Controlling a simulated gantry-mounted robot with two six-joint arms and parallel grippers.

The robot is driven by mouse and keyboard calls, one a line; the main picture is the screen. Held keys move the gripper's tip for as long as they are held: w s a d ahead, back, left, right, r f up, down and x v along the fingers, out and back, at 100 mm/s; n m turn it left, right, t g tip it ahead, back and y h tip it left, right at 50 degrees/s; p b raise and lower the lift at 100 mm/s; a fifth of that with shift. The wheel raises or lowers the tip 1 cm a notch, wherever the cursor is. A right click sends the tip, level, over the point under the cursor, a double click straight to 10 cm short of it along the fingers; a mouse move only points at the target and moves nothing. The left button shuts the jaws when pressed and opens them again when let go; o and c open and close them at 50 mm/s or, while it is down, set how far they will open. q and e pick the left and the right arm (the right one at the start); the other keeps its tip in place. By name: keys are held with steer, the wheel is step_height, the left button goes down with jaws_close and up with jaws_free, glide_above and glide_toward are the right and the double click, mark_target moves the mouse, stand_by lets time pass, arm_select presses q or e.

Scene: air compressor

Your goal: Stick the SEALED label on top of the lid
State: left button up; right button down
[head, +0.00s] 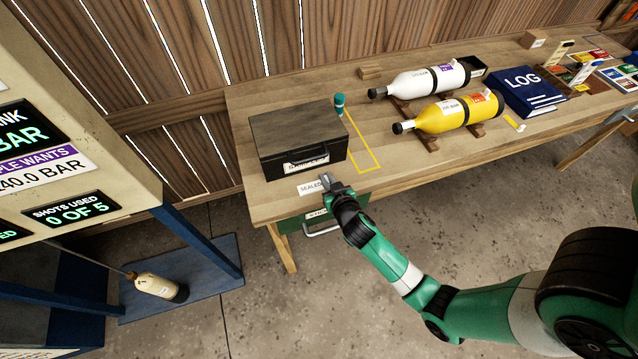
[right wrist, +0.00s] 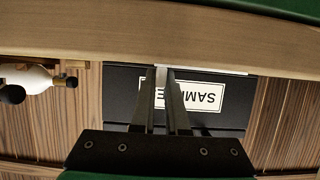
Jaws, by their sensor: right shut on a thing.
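The white SEALED label (head: 311,187) is at the table's front edge, in front of the dark box. My right gripper (head: 328,182) is shut on its right end. In the right wrist view, the fingers (right wrist: 163,72) meet at a thin pale strip, the label seen nearly edge-on. The dark box (head: 275,162) stands behind the label with its lid (head: 295,122) closed and its top bare. The box front carries a white plate (right wrist: 208,95) reading SAMPLE, upside down in the right wrist view and partly hidden by the fingers. My left gripper is out of view.
A teal-capped small item (head: 339,103) stands at the box's right rear corner. A yellow outline (head: 367,150) marks bare table to the right. A white bottle (head: 415,82) and a yellow bottle (head: 450,113) lie on wooden cradles. A green drawer (head: 290,224) with a handle hangs under the table.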

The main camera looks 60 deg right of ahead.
steer(key=shift+r, duration=0.1)
stand_by(0.4)
steer(key=shift+r, duration=0.25)
step_height(320, 180, up, 2)
steer(key=shift+r+p, duration=0.25)
steer(key=shift+p, duration=0.75)
steer(key=r+p+v, duration=0.1)
steer(key=p+v, duration=0.4)
steer(key=v, duration=0.3)
steer(key=w+r+p+v, duration=0.1)
steer(key=r+p+v, duration=0.1)
steer(key=p+v, duration=0.3)
steer(key=v, duration=0.3)
steer(key=shift+r, duration=0.4)
steer(key=shift+w, duration=0.1)
